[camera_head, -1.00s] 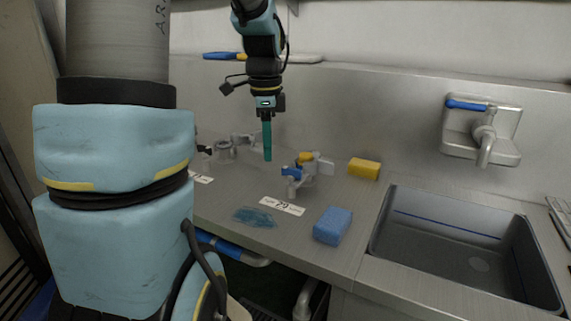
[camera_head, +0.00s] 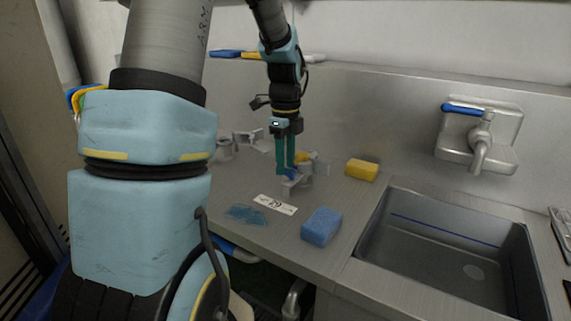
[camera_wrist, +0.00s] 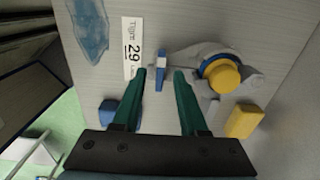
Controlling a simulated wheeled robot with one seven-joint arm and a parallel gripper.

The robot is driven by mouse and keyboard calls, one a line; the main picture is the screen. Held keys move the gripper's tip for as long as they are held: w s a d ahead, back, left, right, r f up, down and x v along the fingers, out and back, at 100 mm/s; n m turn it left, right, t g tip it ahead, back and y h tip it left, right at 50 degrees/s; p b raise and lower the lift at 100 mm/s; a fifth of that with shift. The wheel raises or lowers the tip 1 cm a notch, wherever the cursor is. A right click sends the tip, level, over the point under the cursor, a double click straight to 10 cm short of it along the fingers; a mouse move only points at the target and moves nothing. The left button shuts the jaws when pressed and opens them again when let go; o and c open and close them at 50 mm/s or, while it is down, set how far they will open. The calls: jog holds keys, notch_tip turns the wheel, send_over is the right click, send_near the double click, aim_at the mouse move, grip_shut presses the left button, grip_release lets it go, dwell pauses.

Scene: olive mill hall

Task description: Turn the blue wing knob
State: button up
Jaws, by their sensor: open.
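The blue wing knob (camera_wrist: 160,70) is a thin blue wing on a grey metal fitting at the back of the steel counter. In the wrist view it lies between my two fingertips, with space on both sides. My gripper (camera_wrist: 161,75) has green fingers and is open and empty. In the head view my gripper (camera_head: 285,168) points down at the fitting, and its fingers partly hide the blue wing knob (camera_head: 293,175). I cannot tell whether the tips are level with the wing. A yellow round knob (camera_wrist: 224,76) with a blue ring sits on the fitting beside it.
A white label reading 29 (camera_head: 275,204), a blue smear (camera_head: 246,215) and a blue sponge (camera_head: 321,226) lie in front. A yellow sponge (camera_head: 362,170) is to the right. Other metal fittings stand left. The sink (camera_head: 372,245) and wall tap (camera_head: 480,150) are further right.

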jog(key=shift+f, duration=0.8)
jog(key=shift+c, duration=0.4)
grip_shut()
